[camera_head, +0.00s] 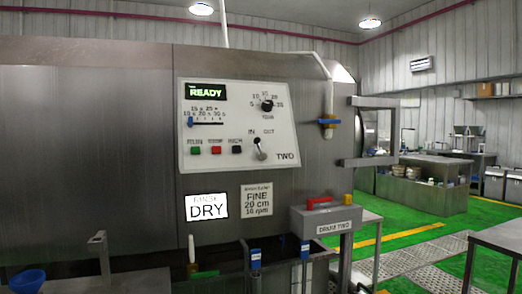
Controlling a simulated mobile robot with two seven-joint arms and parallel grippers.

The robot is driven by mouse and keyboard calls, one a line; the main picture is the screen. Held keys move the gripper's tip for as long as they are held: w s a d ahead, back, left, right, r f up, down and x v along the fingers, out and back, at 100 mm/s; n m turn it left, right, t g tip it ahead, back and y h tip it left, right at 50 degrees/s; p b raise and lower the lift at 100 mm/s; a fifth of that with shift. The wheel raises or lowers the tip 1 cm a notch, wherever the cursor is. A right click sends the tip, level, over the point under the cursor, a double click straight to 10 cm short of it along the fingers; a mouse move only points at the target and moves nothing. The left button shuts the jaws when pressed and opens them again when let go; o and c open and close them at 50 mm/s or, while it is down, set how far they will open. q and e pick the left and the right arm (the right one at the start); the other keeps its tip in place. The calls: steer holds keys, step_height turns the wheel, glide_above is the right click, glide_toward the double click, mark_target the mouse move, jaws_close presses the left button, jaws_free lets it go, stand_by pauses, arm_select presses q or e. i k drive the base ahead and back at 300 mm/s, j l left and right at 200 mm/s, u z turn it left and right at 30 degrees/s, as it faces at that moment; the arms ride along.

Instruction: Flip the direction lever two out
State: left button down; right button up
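The green display (206,92) reads READY. Neither of my grippers shows in this view, and nothing touches the lever.
Below the panel are a DRY sign (206,206) and a FINE 20 cm card (257,199). A blue bowl (27,280) sits at lower left. Green floor lies open at right.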

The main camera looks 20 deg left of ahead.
mark_target(262, 157)
steer(key=i+l+u, duration=0.15)
steer(key=i+l, duration=0.6)
steer(key=i, duration=0.3)
steer(key=i+l, duration=0.1)
steer(key=i, duration=0.3)
steer(key=u, duration=0.05)
